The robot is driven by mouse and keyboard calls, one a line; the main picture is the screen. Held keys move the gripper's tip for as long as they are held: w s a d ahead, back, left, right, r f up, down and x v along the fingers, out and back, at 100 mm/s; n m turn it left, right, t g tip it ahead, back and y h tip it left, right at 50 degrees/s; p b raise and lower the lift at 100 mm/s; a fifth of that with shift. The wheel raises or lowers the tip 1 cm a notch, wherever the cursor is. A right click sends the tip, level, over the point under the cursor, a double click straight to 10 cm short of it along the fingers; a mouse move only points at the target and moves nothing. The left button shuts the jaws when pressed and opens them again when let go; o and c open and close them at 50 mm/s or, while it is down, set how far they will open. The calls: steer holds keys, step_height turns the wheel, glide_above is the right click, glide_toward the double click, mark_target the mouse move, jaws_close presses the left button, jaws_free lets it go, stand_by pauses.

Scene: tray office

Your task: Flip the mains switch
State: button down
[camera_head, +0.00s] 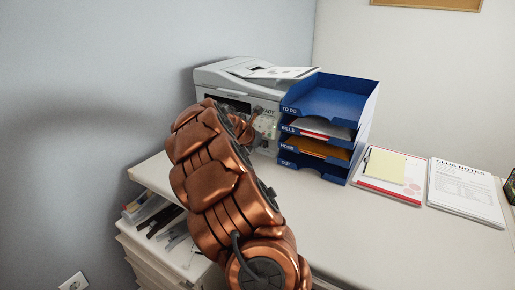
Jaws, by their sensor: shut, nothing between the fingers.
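A grey-white printer (222,79) stands on the desk against the wall, with papers on top. Part of a word ending in "ADY" shows on its front panel, beside small coloured marks. I cannot make out a mains switch; my copper arm covers part of the printer's front. My gripper (253,124) is at the far end of the arm, in front of the printer's panel. It is shut and empty, mostly hidden behind the wrist. I cannot tell whether it touches the printer.
A blue tray stack (345,99) with labelled levels stands close to the printer's right. A red-edged paper with a yellow pad (385,167) and a printed sheet stack (465,190) lie further right. An open drawer (163,228) is at left. A wall socket (73,284) shows at lower left.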

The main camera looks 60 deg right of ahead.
steer(key=shift+d, duration=0.15)
steer(key=shift+r, duration=0.1)
steer(key=shift+d+r+p, duration=0.1)
steer(key=shift+r+p, duration=0.1)
steer(key=shift+p, duration=0.8)
steer(key=shift+d+f, duration=0.1)
steer(key=shift+f, duration=0.15)
steer(key=shift+r, duration=0.15)
